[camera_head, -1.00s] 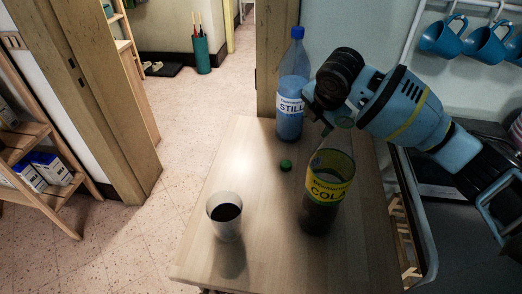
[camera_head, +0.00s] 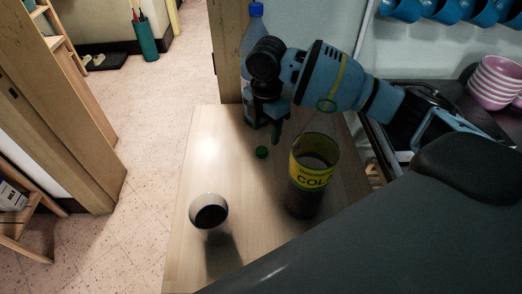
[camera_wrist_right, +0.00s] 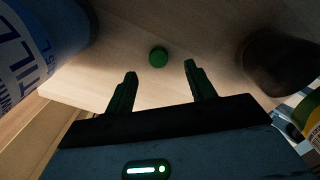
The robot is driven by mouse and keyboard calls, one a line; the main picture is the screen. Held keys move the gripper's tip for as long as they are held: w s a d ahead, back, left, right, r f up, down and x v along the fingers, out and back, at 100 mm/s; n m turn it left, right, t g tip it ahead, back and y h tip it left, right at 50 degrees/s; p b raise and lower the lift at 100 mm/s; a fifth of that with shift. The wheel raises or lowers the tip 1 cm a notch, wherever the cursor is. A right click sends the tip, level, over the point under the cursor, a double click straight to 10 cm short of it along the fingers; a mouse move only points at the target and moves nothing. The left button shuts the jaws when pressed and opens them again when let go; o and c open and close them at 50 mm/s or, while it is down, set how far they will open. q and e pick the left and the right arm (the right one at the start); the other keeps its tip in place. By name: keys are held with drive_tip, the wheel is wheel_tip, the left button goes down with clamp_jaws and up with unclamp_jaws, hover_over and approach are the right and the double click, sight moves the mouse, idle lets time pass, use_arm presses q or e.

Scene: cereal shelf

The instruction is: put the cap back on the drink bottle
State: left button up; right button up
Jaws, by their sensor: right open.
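The green cap (camera_head: 262,152) lies on the table to the left of the cola bottle. In the right wrist view the cap (camera_wrist_right: 158,57) sits just beyond and between the open fingertips. The cola bottle (camera_head: 312,175) stands upright and uncapped, part full of dark drink, with a green ring at its neck. My right gripper (camera_head: 277,128) is open and empty, pointing down above the table just behind the cap. It also shows in the right wrist view (camera_wrist_right: 160,75). My left gripper is not in view.
A still water bottle (camera_head: 252,45) with a blue cap stands behind my right gripper, partly hidden by it. A cup of dark drink (camera_head: 209,214) stands at the front left of the wooden table (camera_head: 205,150). Blue mugs (camera_head: 450,10) hang at the back right.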

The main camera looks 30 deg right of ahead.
sight(263, 149)
drive_tip(key=shift+f, duration=0.85)
drive_tip(key=shift+w+a+f, duration=0.1)
drive_tip(key=shift+a+f, duration=0.05)
drive_tip(key=shift+f, duration=1.15)
drive_tip(key=shift+w+a+f, duration=0.1)
drive_tip(key=shift+a+f, duration=0.05)
drive_tip(key=shift+f, duration=1.15)
drive_tip(key=c, duration=1)
